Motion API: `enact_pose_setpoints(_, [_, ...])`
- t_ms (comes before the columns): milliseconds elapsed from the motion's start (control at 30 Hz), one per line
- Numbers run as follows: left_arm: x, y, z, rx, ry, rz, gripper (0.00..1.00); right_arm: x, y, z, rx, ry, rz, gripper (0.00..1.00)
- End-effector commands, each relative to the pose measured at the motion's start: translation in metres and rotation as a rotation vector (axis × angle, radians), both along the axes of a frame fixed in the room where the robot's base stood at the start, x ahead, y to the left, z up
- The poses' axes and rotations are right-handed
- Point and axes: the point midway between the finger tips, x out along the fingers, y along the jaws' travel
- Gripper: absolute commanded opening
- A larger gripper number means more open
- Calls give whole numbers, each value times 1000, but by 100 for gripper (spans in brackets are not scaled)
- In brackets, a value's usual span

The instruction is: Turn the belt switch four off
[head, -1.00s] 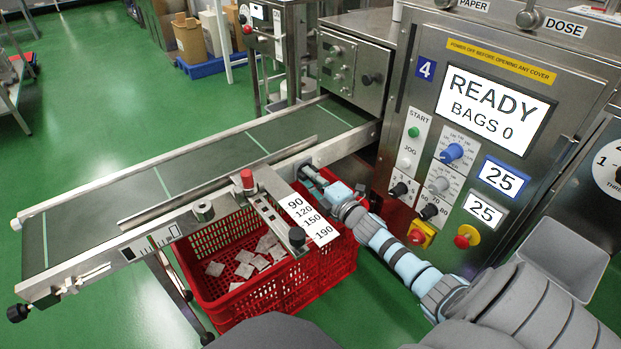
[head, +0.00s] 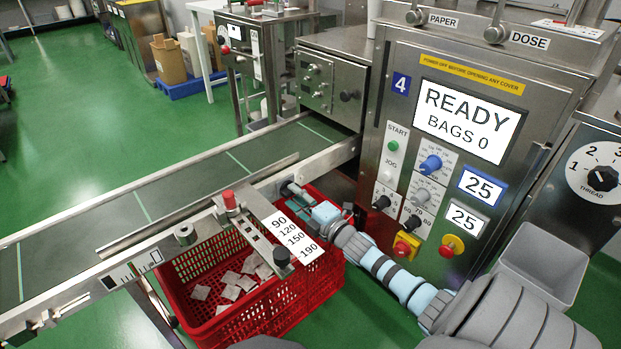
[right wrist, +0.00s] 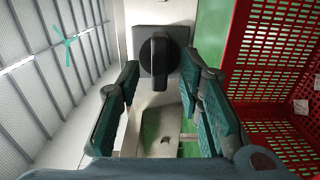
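The belt switch, a black rotary knob (right wrist: 160,58) on a dark square plate, is on the pale side rail of the belt in the right wrist view. Its grip bar stands upright in the picture. My right gripper (right wrist: 165,95) is open, with a teal-padded finger on each side of the knob's lower part and nothing held. In the head view my right gripper (head: 303,205) is beside the belt rail, above the red crate's far right corner. The switch is hard to make out there. My left gripper is not in view.
A length scale plate (head: 294,238) and a red-topped post (head: 228,200) stick out near my gripper. Machine four's panel (head: 400,150) stands to the right, with a grey bin (head: 545,260) beside it.

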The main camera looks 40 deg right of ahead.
Motion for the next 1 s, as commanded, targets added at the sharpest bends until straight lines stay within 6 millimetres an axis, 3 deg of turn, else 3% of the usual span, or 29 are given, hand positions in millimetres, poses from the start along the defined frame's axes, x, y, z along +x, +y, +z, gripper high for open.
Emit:
enact_pose_setpoints(500, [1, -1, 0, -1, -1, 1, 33, -100, 3, -2, -3, 7, 4, 33])
enact_pose_setpoints(1000, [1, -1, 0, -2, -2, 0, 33, -106, 2, -1, -1, 4, 0, 33])
